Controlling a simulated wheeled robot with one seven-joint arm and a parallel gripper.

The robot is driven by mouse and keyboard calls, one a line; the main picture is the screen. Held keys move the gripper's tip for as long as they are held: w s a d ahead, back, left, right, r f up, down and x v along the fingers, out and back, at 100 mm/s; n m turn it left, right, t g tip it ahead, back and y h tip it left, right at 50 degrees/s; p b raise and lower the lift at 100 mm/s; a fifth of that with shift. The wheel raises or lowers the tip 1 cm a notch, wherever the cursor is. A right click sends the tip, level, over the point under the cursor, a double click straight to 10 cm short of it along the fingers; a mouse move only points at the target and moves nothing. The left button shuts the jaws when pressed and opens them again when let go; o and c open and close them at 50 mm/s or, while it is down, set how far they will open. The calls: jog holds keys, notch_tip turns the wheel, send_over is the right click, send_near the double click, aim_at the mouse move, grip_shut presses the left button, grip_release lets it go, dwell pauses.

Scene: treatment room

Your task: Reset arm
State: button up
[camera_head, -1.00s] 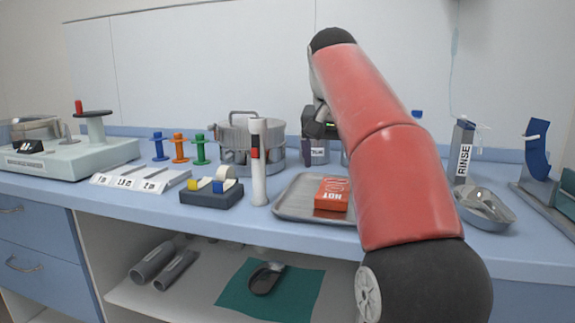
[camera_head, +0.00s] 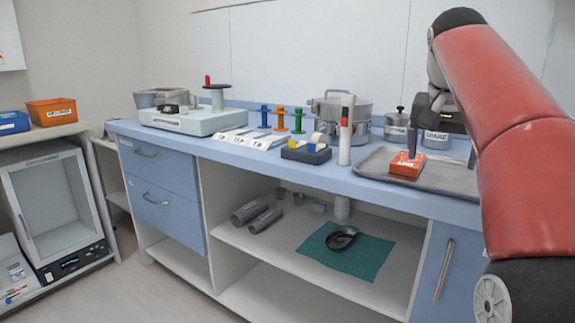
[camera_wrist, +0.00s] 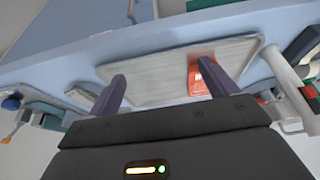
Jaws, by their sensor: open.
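My red and black arm reaches up along the right side of the head view. My gripper (camera_wrist: 170,92) shows in the wrist view with its two dark fingers spread wide and nothing between them. It is above the counter, pointing toward the metal tray (camera_wrist: 150,72). In the head view the gripper (camera_head: 446,146) is partly hidden by my arm, over the tray (camera_head: 455,176). An orange-red box (camera_head: 407,165) lies on the tray; it also shows in the wrist view (camera_wrist: 197,80) beside the right finger. The gripper is apart from the box.
The blue counter (camera_head: 240,156) also holds a white device (camera_head: 190,120), colored spools, a dark tape block (camera_head: 306,152), a white tube (camera_head: 346,130) and a metal pot (camera_head: 360,118). Below is an open shelf with a green cloth (camera_head: 345,252). Floor at lower left is clear.

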jog(key=s+a+f+n, duration=0.4)
jog(key=s+a+f, duration=0.5)
jog(key=s+a+f+n+t+y, duration=0.1)
jog(key=s+a+f, duration=0.1)
jog(key=s+f, duration=0.4)
jog(key=s+a+f+n+y, duration=0.1)
jog(key=s+f, duration=0.6)
jog(key=f, duration=0.5)
jog(key=shift+s+a+n+t+y, duration=0.15)
jog(key=shift+a+n+t+y, duration=0.15)
jog(key=shift+a+t, duration=0.1)
